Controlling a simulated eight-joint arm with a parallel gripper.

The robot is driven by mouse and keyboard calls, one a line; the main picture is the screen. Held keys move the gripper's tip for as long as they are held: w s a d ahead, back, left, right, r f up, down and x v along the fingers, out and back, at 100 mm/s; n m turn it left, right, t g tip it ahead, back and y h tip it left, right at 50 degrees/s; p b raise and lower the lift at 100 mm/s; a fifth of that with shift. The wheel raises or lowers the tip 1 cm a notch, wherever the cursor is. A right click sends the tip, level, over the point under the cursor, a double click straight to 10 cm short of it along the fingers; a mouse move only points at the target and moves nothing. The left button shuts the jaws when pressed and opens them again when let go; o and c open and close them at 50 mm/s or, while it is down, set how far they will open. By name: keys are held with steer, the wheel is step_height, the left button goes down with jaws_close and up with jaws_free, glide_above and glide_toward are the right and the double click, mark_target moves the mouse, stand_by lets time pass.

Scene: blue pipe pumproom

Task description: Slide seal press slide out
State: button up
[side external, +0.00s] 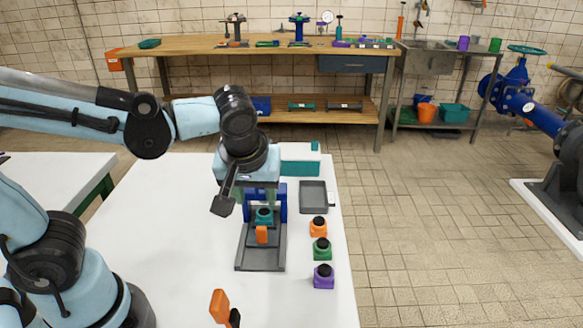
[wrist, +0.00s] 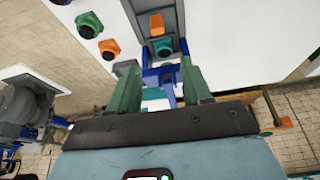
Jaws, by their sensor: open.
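The seal press has a blue frame (side external: 282,203) and a long grey base (side external: 260,258) on the white table. On its bed are a teal block with a dark round top (side external: 264,215) and an orange piece (side external: 261,235) in front of it. In the wrist view I see the orange piece (wrist: 156,24), the teal block (wrist: 163,46) and part of the blue frame (wrist: 152,76). My gripper (wrist: 158,75) is open, its green fingers apart and empty above the press's upper part. My wrist hides the top of the press in the side view.
Orange (side external: 318,227), green (side external: 322,249) and purple (side external: 324,276) blocks with black tops stand right of the press. A grey tray (side external: 313,196) and a teal-and-white box (side external: 300,159) lie behind them. An orange-handled tool (side external: 219,306) is at the front. The table's left area is clear.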

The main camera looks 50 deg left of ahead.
mark_target(261, 227)
steer(key=shift+s+a+m+t+h, duration=0.15)
steer(key=shift+a+m+t+h, duration=0.45)
steer(key=shift+m, duration=0.75)
steer(key=shift+s+a+m+t+h, duration=0.2)
steer(key=shift+a+m+t+h, duration=0.35)
steer(key=shift+m, duration=0.85)
steer(key=shift+s+a+m+t+h, duration=0.15)
steer(key=shift+a+m+t+h, duration=0.2)
steer(key=shift+a+m+t, duration=0.7)
steer(key=shift+d+r+m+g, duration=0.1)
steer(key=shift+d+m+g, duration=0.2)
steer(key=shift+m, duration=0.1)
steer(key=shift+c, duration=0.8)
steer(key=shift+w+d+f+m+g, duration=0.4)
steer(key=shift+f+m+g, duration=0.75)
steer(key=shift+f+m, duration=0.55)
steer(key=shift+w+d+f+m+g, duration=0.45)
steer(key=shift+f+m+g, duration=0.8)
steer(key=shift+f, duration=0.75)
steer(key=shift+w+d+f+m+g, duration=0.25)
steer(key=shift+w+f+m+g, duration=0.3)
steer(key=shift+f+m+g, duration=0.85)
steer(key=shift+f+t, duration=0.3)
steer(key=shift+f, duration=0.15)
